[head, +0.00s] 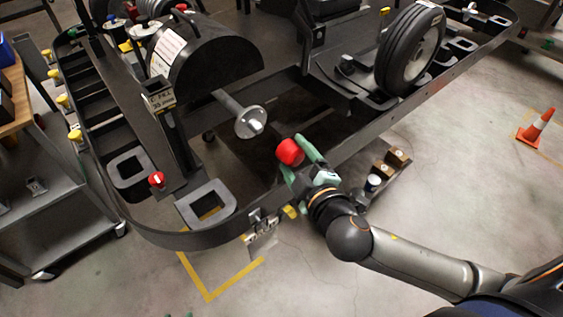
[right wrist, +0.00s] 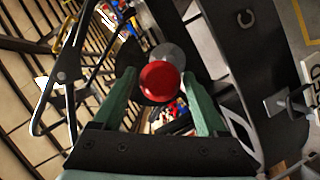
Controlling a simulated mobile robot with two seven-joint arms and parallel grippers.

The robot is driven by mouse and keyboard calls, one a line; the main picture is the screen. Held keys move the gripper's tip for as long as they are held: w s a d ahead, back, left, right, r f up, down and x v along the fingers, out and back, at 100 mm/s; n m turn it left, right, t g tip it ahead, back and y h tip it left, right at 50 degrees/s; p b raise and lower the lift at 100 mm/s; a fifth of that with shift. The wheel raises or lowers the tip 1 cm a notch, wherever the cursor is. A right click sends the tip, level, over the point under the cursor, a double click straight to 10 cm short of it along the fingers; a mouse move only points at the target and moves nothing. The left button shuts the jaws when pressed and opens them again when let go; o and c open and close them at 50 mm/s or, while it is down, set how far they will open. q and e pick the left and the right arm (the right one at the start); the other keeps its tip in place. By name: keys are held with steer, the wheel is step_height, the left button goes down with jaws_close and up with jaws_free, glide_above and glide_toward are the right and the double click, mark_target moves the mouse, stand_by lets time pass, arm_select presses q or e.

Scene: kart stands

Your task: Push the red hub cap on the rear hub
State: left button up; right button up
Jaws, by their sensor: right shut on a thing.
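The red hub cap (head: 289,152) is held between the green fingers of my right gripper (head: 297,156), which is shut on it. In the right wrist view the round cap (right wrist: 161,82) faces the camera between the fingertips of the gripper (right wrist: 163,88). The bare rear hub (head: 250,122), a grey metal disc on an axle, is up and left of the cap in the head view, with a visible gap between. In the right wrist view the hub (right wrist: 168,55) shows partly behind the cap. Small green tips at the bottom edge of the head view look like my left gripper (head: 179,315).
The kart's dark frame rail (head: 370,133) runs just beyond my right wrist. A mounted wheel (head: 410,50) is at the upper right. A black rounded cover (head: 205,55) is behind the hub. An orange cone (head: 536,127) stands on the floor at right.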

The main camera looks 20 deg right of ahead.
mark_target(286, 158)
steer(key=shift+h, duration=0.4)
steer(key=w+f+b, duration=0.2)
steer(key=w+f, duration=0.1)
steer(key=shift+w+a+f+b, duration=0.25)
steer(key=shift+w+a+b, duration=0.05)
steer(key=shift+a+b, duration=0.1)
arm_select(q)
steer(key=f, duration=0.2)
steer(key=w+d+f, duration=0.1)
steer(key=shift+w, duration=0.1)
arm_select(e)
steer(key=shift+w+d+f, duration=0.2)
steer(key=shift+w+d, duration=0.1)
steer(key=shift+w, duration=0.2)
arm_select(q)
steer(key=shift+a, duration=0.1)
steer(key=shift+s+f, duration=0.2)
steer(key=shift+s, duration=0.1)
arm_select(e)
steer(key=shift+w+a, duration=0.35)
steer(key=shift+w, duration=0.55)
steer(key=shift+w+a, duration=0.3)
steer(key=shift+w, duration=0.6)
steer(key=shift+w+a, duration=0.35)
steer(key=shift+w, duration=0.55)
arm_select(q)
steer(key=shift+w+r, duration=0.15)
steer(key=shift+w, duration=0.15)
steer(key=shift+r, duration=0.15)
steer(key=shift+s, duration=0.2)
